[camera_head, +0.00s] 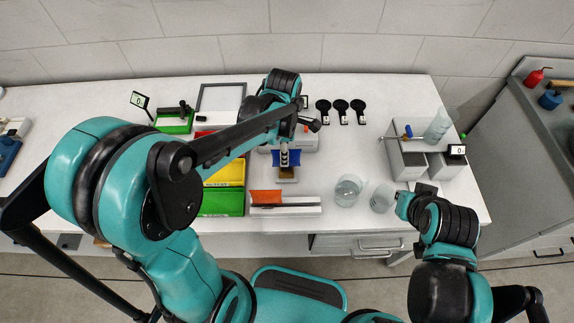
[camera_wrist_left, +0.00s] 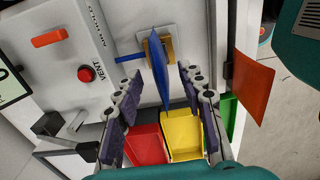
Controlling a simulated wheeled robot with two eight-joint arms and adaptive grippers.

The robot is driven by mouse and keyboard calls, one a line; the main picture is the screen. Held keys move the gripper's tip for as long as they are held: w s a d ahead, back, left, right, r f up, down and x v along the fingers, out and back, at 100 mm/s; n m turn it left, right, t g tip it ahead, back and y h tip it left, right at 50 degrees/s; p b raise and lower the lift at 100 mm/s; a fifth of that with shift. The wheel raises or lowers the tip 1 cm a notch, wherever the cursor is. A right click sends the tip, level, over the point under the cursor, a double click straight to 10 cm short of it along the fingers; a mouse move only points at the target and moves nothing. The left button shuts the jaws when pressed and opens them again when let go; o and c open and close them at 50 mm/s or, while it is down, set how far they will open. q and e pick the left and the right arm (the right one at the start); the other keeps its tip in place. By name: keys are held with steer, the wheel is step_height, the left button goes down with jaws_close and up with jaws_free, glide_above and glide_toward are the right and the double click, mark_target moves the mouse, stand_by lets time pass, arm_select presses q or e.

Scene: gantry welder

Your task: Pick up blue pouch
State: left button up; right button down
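The blue pouch (camera_wrist_left: 160,68) stands edge-on in the left wrist view, in front of a tan wooden block (camera_wrist_left: 158,47). The block also shows in the head view (camera_head: 287,178). My left gripper (camera_wrist_left: 158,72) is open, with one finger on each side of the pouch and a visible gap on both sides.
A white machine with a red VENT button (camera_wrist_left: 85,73) is beside the pouch. Red (camera_wrist_left: 145,145), yellow (camera_wrist_left: 183,133) and green (camera_head: 222,203) bins sit close by. An orange sheet (camera_head: 265,197) stands in front. Glass beakers (camera_head: 347,190) are to the right.

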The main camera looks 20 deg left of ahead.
arm_select(q)
steer(key=f, duration=0.1)
steer(key=f+b, duration=0.1)
steer(key=f, duration=0.2)
steer(key=shift+d+f+b, duration=0.25)
steer(key=shift+d+b, duration=0.05)
steer(key=shift+b, duration=0.1)
steer(key=shift+r, duration=0.1)
steer(key=shift+f, duration=0.25)
jaws_close()
